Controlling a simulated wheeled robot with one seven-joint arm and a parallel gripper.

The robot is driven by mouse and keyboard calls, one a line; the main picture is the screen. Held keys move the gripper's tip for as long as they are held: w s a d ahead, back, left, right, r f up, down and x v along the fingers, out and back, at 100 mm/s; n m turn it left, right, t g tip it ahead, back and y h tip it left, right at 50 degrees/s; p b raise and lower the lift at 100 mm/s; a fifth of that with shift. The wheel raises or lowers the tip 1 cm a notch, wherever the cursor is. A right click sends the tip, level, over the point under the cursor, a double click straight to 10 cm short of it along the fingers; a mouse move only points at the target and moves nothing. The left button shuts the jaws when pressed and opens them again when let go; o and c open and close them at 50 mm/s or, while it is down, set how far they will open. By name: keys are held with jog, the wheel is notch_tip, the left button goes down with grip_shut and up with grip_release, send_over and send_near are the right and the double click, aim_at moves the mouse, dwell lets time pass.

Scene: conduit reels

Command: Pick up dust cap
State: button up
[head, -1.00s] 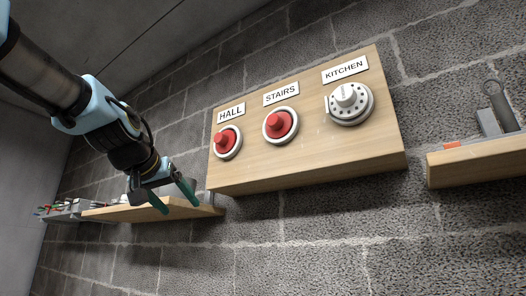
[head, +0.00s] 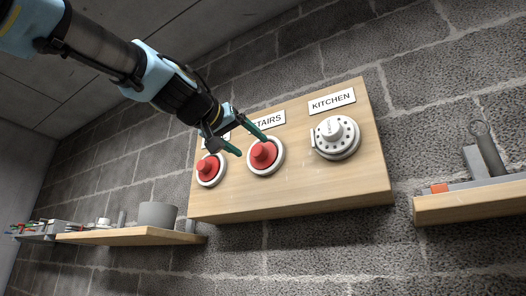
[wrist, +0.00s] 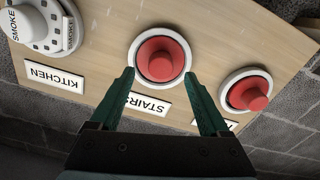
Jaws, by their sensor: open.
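Two red dust caps sit in round white bases on a wooden board (head: 290,200). The middle cap (head: 262,156), by the STAIRS label, also shows in the wrist view (wrist: 160,60). The left cap (head: 207,167), by the HALL label, is at the right of the wrist view (wrist: 248,94). My gripper (head: 254,147) is open and empty in front of the STAIRS base. In the wrist view its green fingertips (wrist: 159,75) lie on either side of the STAIRS cap's lower part. I cannot tell whether they touch the base.
A white smoke detector (head: 336,136) is mounted by the KITCHEN label (head: 332,102). A left shelf (head: 130,236) holds a grey cup (head: 158,215) and small items.

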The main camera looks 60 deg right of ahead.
aim_at(256, 150)
jog(key=d, duration=0.1)
jog(key=d+p, duration=0.1)
jog(key=d, duration=0.1)
jog(key=shift+w+d+r+p, duration=0.1)
jog(key=shift+d+r+p, duration=0.15)
jog(key=shift+d+p, duration=0.15)
jog(key=shift+d+f, duration=0.15)
jog(key=shift+d, duration=0.1)
jog(key=shift+c, duration=0.2)
grip_shut()
